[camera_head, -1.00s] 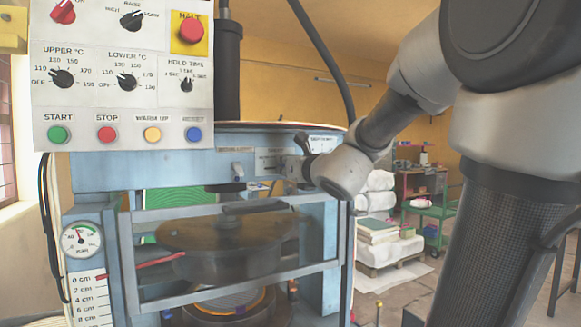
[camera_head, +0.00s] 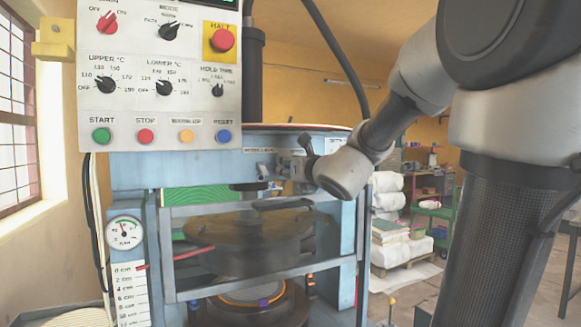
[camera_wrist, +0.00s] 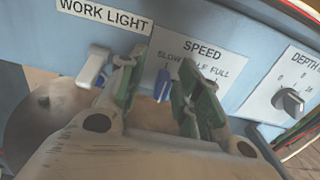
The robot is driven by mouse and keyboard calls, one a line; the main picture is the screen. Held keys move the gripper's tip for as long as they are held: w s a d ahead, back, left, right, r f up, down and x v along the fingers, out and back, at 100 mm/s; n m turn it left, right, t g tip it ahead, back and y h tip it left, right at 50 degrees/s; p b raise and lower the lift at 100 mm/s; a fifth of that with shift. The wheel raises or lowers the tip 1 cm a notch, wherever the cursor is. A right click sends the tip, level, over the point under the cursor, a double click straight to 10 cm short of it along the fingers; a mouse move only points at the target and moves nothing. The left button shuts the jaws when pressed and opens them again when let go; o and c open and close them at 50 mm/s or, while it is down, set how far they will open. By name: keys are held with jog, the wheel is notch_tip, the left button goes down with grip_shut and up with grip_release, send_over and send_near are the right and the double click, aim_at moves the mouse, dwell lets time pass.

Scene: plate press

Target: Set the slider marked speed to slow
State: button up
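The speed slider's blue knob (camera_wrist: 162,85) shows in the wrist view below the SPEED label (camera_wrist: 203,53), which reads SLOW at left and FULL at right. The knob appears beneath the SLOW end; its exact setting is unclear because the fingers hide much of the track. My gripper (camera_wrist: 165,95) is open, its green-padded fingers on either side of the knob, the left one closer to it. In the head view, my gripper (camera_head: 302,165) is at the upper front of the blue press, and the knob cannot be made out.
A white lever (camera_wrist: 97,63) under the WORK LIGHT label is just left of my left finger. A depth dial (camera_wrist: 289,101) is to the right. The control box (camera_head: 160,100) overhangs the press at upper left. The guard frame (camera_head: 260,280) is below my gripper.

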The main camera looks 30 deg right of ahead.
jog(key=s, duration=1.2)
dwell(0.4)
